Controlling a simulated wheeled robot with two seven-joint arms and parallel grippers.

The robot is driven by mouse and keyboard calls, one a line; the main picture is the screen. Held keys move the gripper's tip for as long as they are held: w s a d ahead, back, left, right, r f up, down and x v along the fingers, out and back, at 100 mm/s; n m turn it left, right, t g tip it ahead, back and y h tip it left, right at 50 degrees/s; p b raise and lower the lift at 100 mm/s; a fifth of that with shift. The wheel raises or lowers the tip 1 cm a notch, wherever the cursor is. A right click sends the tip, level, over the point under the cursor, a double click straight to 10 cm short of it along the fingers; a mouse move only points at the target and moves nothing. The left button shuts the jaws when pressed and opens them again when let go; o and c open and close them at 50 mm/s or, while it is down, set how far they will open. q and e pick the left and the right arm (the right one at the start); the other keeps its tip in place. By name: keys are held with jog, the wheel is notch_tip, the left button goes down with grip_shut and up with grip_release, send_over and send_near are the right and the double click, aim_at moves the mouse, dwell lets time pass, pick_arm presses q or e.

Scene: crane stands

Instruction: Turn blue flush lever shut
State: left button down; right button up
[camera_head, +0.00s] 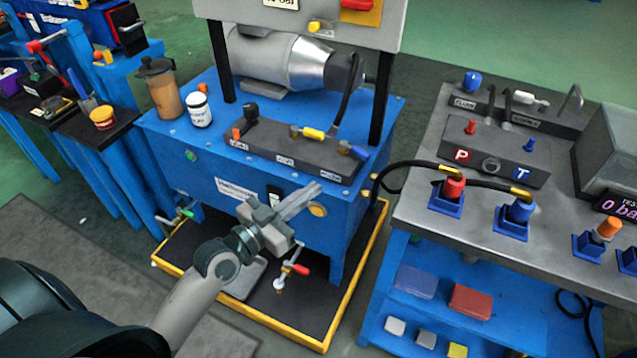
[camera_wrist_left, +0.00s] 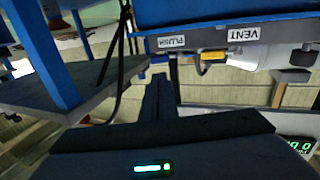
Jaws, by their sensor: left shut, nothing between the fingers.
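A grey panel box (camera_head: 300,15) on black posts stands behind the block. An amber jar (camera_head: 160,88) and a white bottle (camera_head: 199,109) stand on the tank's left. Black hoses run to the right bench (camera_head: 430,205). A yellow-edged drip tray (camera_head: 345,310) lies below.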

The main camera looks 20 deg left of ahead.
aim_at(361, 158)
pick_arm(q)
jog(key=x, duration=1.3)
jog(key=shift+w, duration=0.15)
pick_arm(e)
jog(key=shift+s+d, duration=0.1)
jog(key=shift+d, duration=0.2)
pick_arm(q)
jog(key=shift+p, duration=0.3)
pick_arm(e)
jog(key=shift+s, duration=0.1)
